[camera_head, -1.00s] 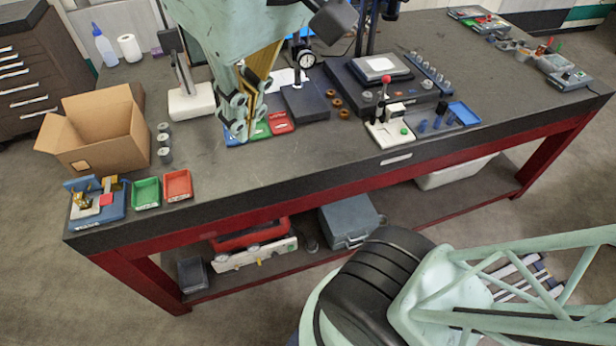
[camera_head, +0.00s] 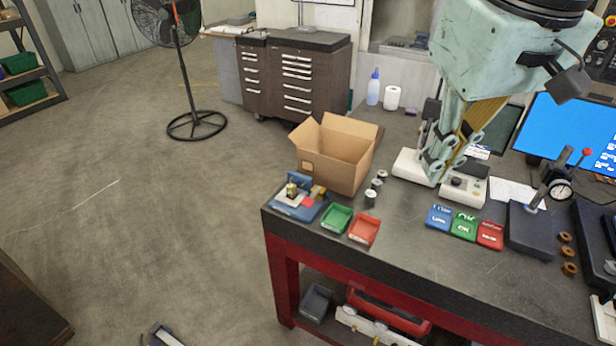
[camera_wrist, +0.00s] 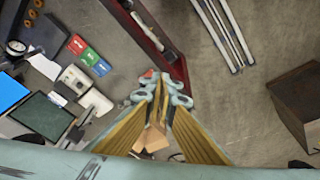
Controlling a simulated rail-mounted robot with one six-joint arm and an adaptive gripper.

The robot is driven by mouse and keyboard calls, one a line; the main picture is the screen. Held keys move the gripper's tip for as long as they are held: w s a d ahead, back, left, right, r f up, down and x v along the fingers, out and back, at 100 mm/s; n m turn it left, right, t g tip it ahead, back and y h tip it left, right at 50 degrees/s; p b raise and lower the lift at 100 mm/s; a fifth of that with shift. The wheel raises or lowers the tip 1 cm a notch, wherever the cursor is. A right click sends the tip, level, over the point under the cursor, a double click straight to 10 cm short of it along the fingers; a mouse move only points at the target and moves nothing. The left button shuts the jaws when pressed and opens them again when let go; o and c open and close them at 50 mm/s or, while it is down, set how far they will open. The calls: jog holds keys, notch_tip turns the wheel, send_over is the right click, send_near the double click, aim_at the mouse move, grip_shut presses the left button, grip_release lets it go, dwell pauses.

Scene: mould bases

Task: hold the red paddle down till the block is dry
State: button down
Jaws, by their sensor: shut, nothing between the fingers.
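A small red paddle (camera_head: 309,202) is part of a blue fixture (camera_head: 287,208) at the table's near left corner. Beside the paddle are a pale surface and a small brass-coloured part (camera_head: 291,189). The block is too small to tell apart from the fixture's other parts, and I cannot tell whether the paddle is pressed. My gripper (camera_head: 433,168) is shut and empty, well to the right of the fixture, in front of a white-based device. In the wrist view my gripper (camera_wrist: 163,88) has its fingers together; the fixture cannot be made out there.
An open cardboard box (camera_head: 335,155) stands behind the fixture, with several grey cylinders (camera_head: 370,198) beside it. A green tray (camera_head: 335,218) and a red tray (camera_head: 364,230) sit right of the fixture. Blue, green and red labelled trays (camera_head: 465,227) lie farther right.

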jog(key=w+a+f+n, duration=0.1)
jog(key=w+a, duration=0.1)
jog(key=w, duration=0.4)
jog(key=w+a+f+n, duration=0.2)
jog(key=w, duration=0.4)
jog(key=n+g+b, duration=0.2)
jog(key=n+g, duration=0.1)
jog(key=n, duration=0.3)
send_over(307, 201)
notch_tip(307, 201, down, 23)
jog(key=shift+f, duration=0.15)
jog(key=shift+f, duration=6.9)
jog(key=shift+f, duration=0.1)
